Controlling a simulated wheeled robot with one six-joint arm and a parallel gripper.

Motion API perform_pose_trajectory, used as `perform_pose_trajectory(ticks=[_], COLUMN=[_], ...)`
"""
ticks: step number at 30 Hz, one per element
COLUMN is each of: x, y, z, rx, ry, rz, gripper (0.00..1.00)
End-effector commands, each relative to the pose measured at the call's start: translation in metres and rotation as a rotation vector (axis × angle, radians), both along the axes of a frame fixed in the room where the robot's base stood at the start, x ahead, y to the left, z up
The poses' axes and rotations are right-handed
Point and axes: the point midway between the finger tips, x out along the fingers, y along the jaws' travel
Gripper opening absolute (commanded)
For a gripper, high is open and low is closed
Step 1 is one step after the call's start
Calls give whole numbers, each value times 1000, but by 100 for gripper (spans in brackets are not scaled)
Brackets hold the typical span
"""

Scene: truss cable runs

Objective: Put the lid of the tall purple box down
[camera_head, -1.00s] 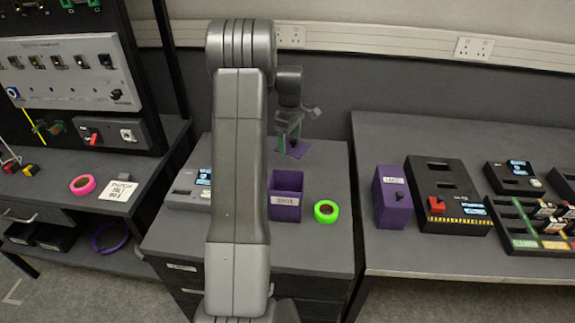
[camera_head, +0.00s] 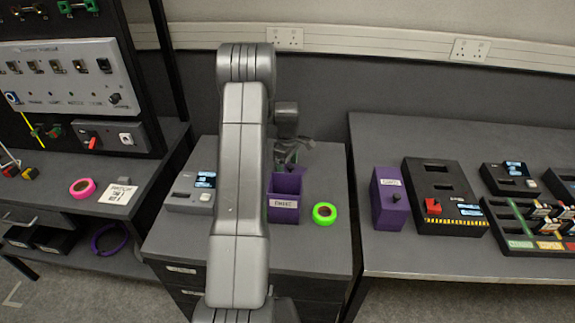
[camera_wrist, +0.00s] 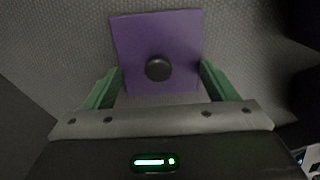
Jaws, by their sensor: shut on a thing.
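The lid (camera_wrist: 155,35) is a flat purple square with a round black knob, seen in the wrist view. My gripper (camera_wrist: 160,68) is shut on it, with a green finger at each side edge. A grey textured surface shows beyond the lid; I cannot tell whether the lid touches it. In the head view, an open purple box (camera_head: 284,214) with a white front label stands on the drawer cabinet. My gripper (camera_head: 289,157) is just behind and above this box, partly hidden by my arm. The lid is hard to tell from the box there.
A green tape roll (camera_head: 325,213) lies right of the open box, and a grey device (camera_head: 183,192) stands left. The cabinet's back right is clear.

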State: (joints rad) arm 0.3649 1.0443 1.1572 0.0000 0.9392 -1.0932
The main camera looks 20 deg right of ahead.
Motion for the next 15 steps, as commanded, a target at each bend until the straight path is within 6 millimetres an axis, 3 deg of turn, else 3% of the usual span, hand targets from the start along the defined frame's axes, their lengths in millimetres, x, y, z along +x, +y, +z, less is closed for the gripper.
perform_pose_trajectory(ticks=[4,5,8,15], x=[0,0,0,0], y=[0,0,0,0], z=[-4,-4,-3,-1], rx=[0,0,0,1], ry=[0,0,0,1], rz=[0,0,0,0], gripper=[57,81,100,100])
